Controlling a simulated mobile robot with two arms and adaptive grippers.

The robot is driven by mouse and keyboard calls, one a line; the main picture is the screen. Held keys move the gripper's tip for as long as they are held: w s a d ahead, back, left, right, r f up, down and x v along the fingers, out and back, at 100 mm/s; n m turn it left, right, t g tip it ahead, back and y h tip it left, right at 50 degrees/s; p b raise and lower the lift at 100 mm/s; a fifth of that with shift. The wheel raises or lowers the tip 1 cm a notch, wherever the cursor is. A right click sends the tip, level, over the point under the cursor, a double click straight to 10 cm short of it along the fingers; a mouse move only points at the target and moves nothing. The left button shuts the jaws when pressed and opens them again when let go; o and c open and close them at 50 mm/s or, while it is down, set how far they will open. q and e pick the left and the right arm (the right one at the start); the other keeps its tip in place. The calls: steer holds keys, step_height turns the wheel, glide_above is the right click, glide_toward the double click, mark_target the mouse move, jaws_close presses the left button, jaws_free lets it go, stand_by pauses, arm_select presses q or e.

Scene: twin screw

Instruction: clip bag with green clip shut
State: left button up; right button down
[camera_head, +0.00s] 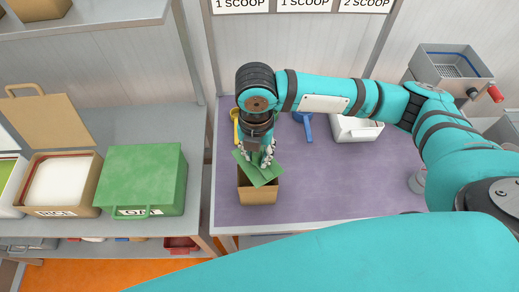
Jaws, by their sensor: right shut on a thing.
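A small brown bag (258,192) stands upright on the purple mat near its front left part. Its top looks open and dark inside. A flat green piece (246,170) lies tilted across the bag's mouth; I cannot tell for sure whether it is the green clip. My right gripper (261,162) points down over the bag, shut on the green piece, and its fingers hide part of it. My left gripper is not in view.
The purple mat (330,190) is mostly clear right of the bag. A yellow scoop (235,122), a blue scoop (307,125) and a white tray (362,131) lie behind. On the left table are a green lidded box (145,175) and a rice box (92,209).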

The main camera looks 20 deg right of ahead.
steer(key=shift+f+b, duration=2.1)
steer(key=shift+b, duration=0.35)
steer(key=shift+f+b, duration=0.4)
steer(key=shift+f, duration=0.7)
steer(key=shift+r+p, duration=0.1)
steer(key=shift+p, duration=0.85)
steer(key=shift+f+p, duration=0.2)
steer(key=shift+p, duration=0.6)
steer(key=c, duration=1)
jaws_free()
steer(key=shift+o, duration=0.3)
